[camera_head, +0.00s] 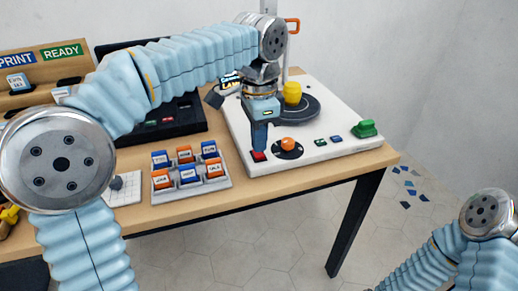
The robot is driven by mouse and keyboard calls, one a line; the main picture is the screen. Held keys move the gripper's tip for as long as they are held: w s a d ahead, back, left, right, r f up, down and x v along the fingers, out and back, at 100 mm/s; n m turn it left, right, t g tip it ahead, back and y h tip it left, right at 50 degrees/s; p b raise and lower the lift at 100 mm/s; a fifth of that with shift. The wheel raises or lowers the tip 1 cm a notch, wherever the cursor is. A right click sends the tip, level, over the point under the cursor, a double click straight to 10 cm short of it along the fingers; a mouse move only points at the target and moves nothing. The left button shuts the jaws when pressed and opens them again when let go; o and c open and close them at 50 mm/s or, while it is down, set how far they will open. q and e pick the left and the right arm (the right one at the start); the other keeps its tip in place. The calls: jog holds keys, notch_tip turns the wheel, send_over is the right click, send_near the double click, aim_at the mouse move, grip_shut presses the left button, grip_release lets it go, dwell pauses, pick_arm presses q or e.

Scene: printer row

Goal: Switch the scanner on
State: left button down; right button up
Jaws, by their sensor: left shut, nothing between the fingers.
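The scanner (342,149) is a white flat unit at the right end of the table. It carries a dark round turntable (312,107) with a yellow object (292,93) on it. Along its front edge are a red button (258,156), an orange knob (288,144) on a dark disc, small green and blue buttons, and a larger green button (364,129) at the right. My left gripper (259,148) points down with its fingers shut and empty, its tips at or just above the red button. Contact cannot be told. My right arm shows at the lower right; its gripper is out of view.
A grey tray (222,184) of orange and blue labelled blocks sits left of the scanner. A black tray (197,128) and a wooden rack with PRINT and READY signs (62,52) stand further left. An orange-handled post rises behind the scanner. Blue scraps lie on the floor.

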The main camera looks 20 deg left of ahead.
aim_at(259, 161)
pick_arm(q)
jog(key=shift+f, duration=1.05)
jog(key=shift+s+f+b, duration=0.1)
jog(key=shift+f+b, duration=0.35)
jog(key=shift+b, duration=0.15)
jog(key=shift+r, duration=0.25)
jog(key=shift+p, duration=0.3)
